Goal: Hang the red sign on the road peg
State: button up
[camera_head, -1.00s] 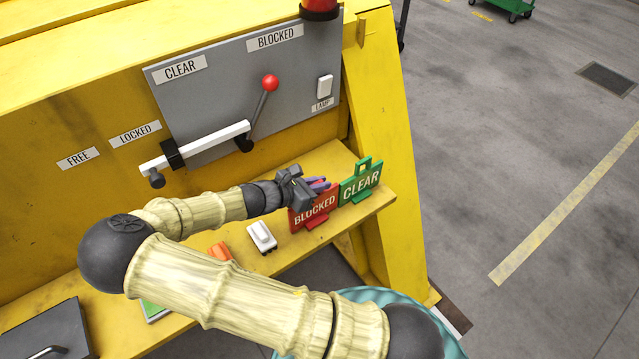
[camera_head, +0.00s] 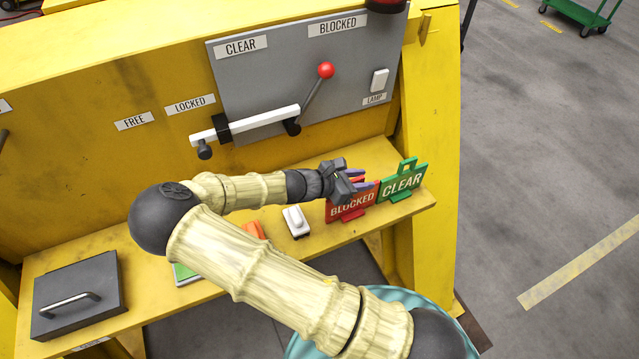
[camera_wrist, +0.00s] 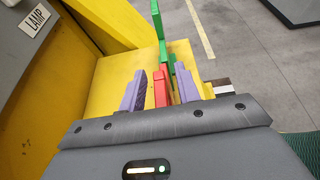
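The red sign (camera_head: 352,205), lettered BLOCKED, stands upright on the yellow shelf, left of the green CLEAR sign (camera_head: 403,184). My gripper (camera_head: 364,184) is at the top of the red sign, its purple fingers partly covering it. In the wrist view, the red sign (camera_wrist: 160,90) shows edge-on between the two fingers of my gripper (camera_wrist: 161,90). Gaps show on both sides of the sign, so the gripper is open around it. A small peg-like yellow bracket (camera_head: 426,28) sticks out high on the yellow post; no label marks it as the road peg.
A white switch (camera_head: 296,221) and an orange item (camera_head: 254,230) lie left of the signs. Above is a grey panel (camera_head: 270,75) with a red-knobbed lever (camera_head: 325,71) and a white bar (camera_head: 255,122). A grey box (camera_head: 78,297) stands at the shelf's left.

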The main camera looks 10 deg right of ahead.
jog(key=b+v, duration=0.3)
jog(key=v, duration=1.4)
jog(key=shift+a, duration=0.25)
jog(key=shift+s+d+f, duration=0.1)
jog(key=shift+f, duration=0.05)
jog(key=s+d+f+m+g+y, duration=0.45)
jog(key=d+m+y, duration=0.25)
jog(key=d+m, duration=0.2)
jog(key=s+d+r+m+t+y, duration=0.2)
jog(key=s+d+r+m+y, duration=0.2)
jog(key=r+m, duration=0.3)
jog(key=d+m+y, duration=0.1)
jog(key=m, duration=0.4)
jog(key=shift+s+r+m+t+y, duration=0.15)
jog(key=shift+s+m+t+y, duration=0.2)
jog(key=shift+s+m+y, duration=0.05)
